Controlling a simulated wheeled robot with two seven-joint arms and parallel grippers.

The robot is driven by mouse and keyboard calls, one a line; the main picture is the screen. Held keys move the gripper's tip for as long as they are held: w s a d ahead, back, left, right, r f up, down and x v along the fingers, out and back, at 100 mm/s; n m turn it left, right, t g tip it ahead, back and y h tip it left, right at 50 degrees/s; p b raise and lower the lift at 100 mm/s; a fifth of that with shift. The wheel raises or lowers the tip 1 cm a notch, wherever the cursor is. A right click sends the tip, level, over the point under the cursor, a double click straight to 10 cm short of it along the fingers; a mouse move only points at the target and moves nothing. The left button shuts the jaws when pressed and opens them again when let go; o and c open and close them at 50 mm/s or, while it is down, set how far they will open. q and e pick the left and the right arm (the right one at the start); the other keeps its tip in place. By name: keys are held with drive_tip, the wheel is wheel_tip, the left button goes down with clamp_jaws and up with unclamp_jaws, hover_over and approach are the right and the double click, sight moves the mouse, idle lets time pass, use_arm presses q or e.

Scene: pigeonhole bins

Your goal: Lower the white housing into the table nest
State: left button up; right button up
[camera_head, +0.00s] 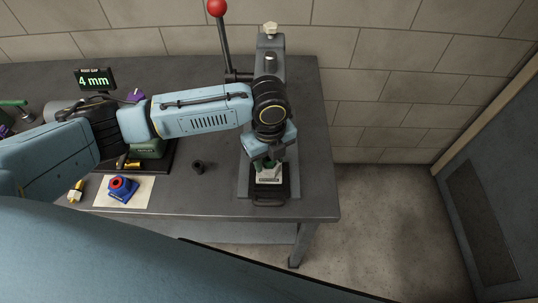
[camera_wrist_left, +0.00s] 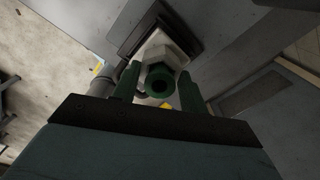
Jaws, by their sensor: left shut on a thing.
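My left gripper (camera_head: 268,160) points down over the right part of the table and is shut on the white housing (camera_head: 269,175). My right gripper is not in view.
A grey press (camera_head: 272,65) with a red-knobbed lever (camera_head: 217,8) stands behind the nest. A small black cylinder (camera_head: 198,167) stands left of it. A blue-and-red part (camera_head: 121,188) sits on a pale sheet (camera_head: 146,192). A "4 mm" display (camera_head: 95,80) stands at the back left.

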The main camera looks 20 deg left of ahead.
use_arm(q)
drive_tip(key=shift+r+p, duration=0.15)
drive_tip(key=shift+p, duration=0.55)
idle(0.7)
drive_tip(key=shift+f+b, duration=0.45)
drive_tip(key=shift+f, duration=0.9)
idle(0.4)
drive_tip(key=o, duration=1.4)
wheel_tip(320, 180, up, 5)
drive_tip(key=p, duration=0.5)
drive_tip(key=shift+r+p, duration=0.1)
drive_tip(key=shift+p, duration=0.25)
